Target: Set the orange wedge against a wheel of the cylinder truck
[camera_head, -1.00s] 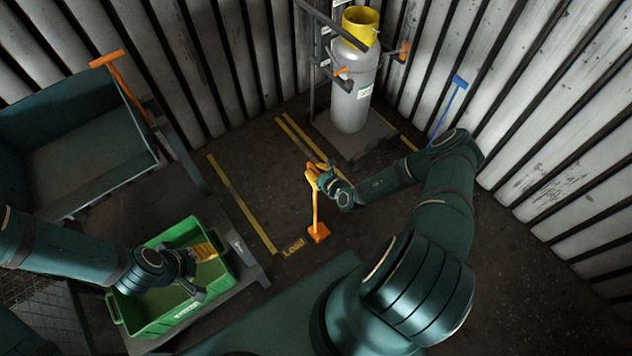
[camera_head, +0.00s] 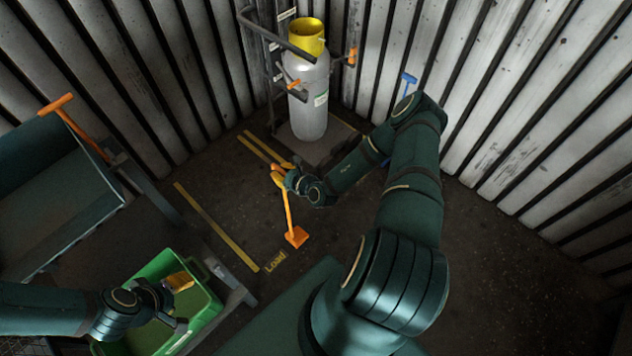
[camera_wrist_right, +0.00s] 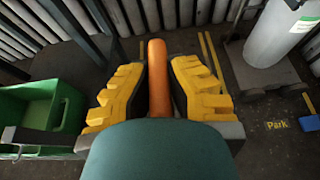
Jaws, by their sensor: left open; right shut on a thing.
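The orange wedge (camera_head: 296,238) is a small block on a long upright orange handle. My right gripper (camera_head: 281,173) is shut on the upper part of that handle. In the right wrist view the handle (camera_wrist_right: 158,75) stands between the yellow fingers. I cannot tell whether the wedge touches the floor. The cylinder truck (camera_head: 277,75) stands at the back against the wall and carries a grey gas cylinder (camera_head: 309,100) with a yellow collar. The wedge is on the near side of the truck, apart from it. My left gripper (camera_head: 178,300) is open over the green bin.
The green bin (camera_head: 207,318) sits at lower left. A dark cart (camera_head: 120,190) with an orange handle is at left. A blue-handled tool (camera_head: 409,80) stands by the right wall; its blue block shows in the wrist view (camera_wrist_right: 308,122).

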